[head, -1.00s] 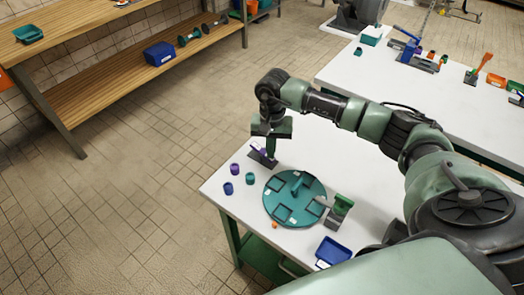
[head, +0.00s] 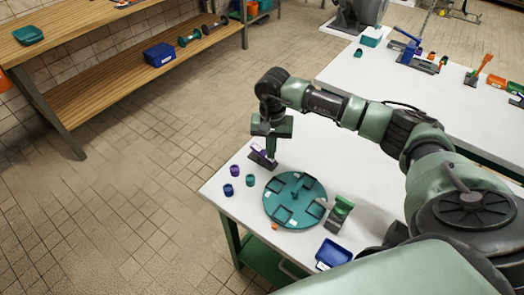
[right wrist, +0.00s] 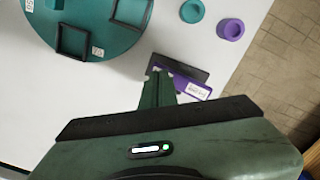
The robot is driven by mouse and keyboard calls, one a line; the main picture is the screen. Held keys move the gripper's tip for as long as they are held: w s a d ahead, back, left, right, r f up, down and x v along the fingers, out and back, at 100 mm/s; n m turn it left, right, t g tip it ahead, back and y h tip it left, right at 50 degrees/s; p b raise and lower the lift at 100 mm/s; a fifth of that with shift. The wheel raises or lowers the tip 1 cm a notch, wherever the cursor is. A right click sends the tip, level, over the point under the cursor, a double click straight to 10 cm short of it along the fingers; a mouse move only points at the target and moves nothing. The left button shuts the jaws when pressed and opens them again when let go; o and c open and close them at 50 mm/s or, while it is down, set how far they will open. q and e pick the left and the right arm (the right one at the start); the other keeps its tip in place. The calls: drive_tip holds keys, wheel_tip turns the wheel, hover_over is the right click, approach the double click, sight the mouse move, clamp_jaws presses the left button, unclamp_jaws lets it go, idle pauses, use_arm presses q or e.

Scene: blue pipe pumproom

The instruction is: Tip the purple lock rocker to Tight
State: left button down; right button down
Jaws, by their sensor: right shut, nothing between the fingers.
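The purple lock rocker (right wrist: 188,82) sits on a dark base plate (right wrist: 168,63) with a white label at one end, whose text is too small to read. In the head view the rocker (head: 262,153) stands near the table's far left edge and is partly hidden. My right gripper (head: 270,155) points down with its fingers shut and empty, at the rocker. In the right wrist view its fingertips (right wrist: 157,75) overlap one end of the rocker. I cannot tell whether they touch it. My left gripper is not in view.
A round teal board (head: 270,208) with square frames lies close by. Purple (head: 234,170), teal (head: 250,180) and blue (head: 228,189) cups stand beside the rocker. A green-topped grey block (head: 340,212) and blue tray (head: 333,252) are nearer. The white table (head: 310,165) is clear behind the board.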

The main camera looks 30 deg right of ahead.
wheel_tip(320, 180, up, 8)
drive_tip(key=p, duration=0.3)
drive_tip(key=shift+f+p, duration=0.15)
drive_tip(key=shift+p, duration=0.2)
drive_tip(key=shift+s, duration=0.1)
